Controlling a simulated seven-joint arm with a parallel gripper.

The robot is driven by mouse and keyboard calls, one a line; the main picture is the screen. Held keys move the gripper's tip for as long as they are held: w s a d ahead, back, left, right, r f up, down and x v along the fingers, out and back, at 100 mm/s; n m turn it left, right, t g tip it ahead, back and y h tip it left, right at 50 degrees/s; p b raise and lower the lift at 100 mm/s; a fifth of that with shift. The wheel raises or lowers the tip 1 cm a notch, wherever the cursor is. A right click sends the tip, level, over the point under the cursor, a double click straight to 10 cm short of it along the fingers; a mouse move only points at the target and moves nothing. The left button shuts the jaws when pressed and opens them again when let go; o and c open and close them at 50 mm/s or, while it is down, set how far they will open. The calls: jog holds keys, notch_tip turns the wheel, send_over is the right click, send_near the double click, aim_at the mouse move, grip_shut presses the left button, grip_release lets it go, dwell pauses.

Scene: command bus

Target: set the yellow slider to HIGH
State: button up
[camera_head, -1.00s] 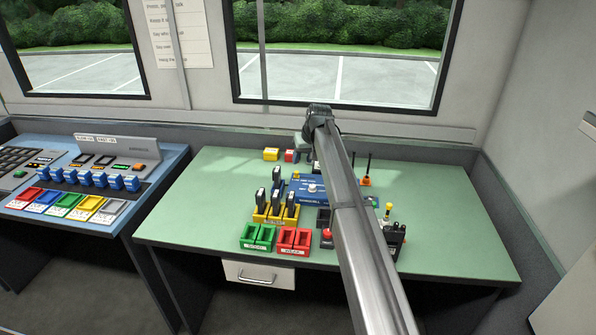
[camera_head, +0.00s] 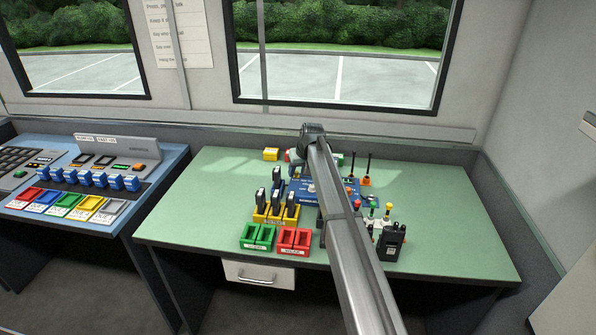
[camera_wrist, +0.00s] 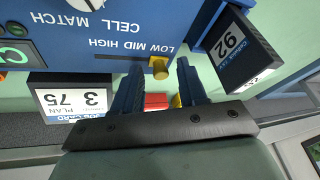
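The yellow slider (camera_wrist: 159,68) is a small knob on the blue panel (camera_wrist: 190,20) in the wrist view. The panel's lettering is upside down there, with LOW at the right, MID in the middle and HIGH at the left. The knob stands by LOW. My gripper (camera_wrist: 160,64) is open, with one dark blue finger on each side of the knob and narrow gaps visible. Whether the fingertips reach down around it is unclear. In the head view the blue panel (camera_head: 298,192) is partly hidden by my arm, and the slider cannot be made out.
Black-framed cards reading 3 75 (camera_wrist: 72,102) and 92 (camera_wrist: 233,42) flank the slider. A red block (camera_wrist: 155,101) shows between my fingers. The green table (camera_head: 450,215) is clear at right.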

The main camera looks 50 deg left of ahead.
grip_shut()
jog(key=shift+w+d, duration=0.1)
dwell(0.4)
jog(key=w+d, duration=0.4)
jog(key=shift+w+d, duration=0.2)
jog(key=shift+o, duration=0.4)
grip_release()
jog(key=shift+r, duration=0.1)
jog(key=v, duration=1.3)
jog(key=shift+d+r, duration=0.2)
jog(key=shift+r, duration=0.05)
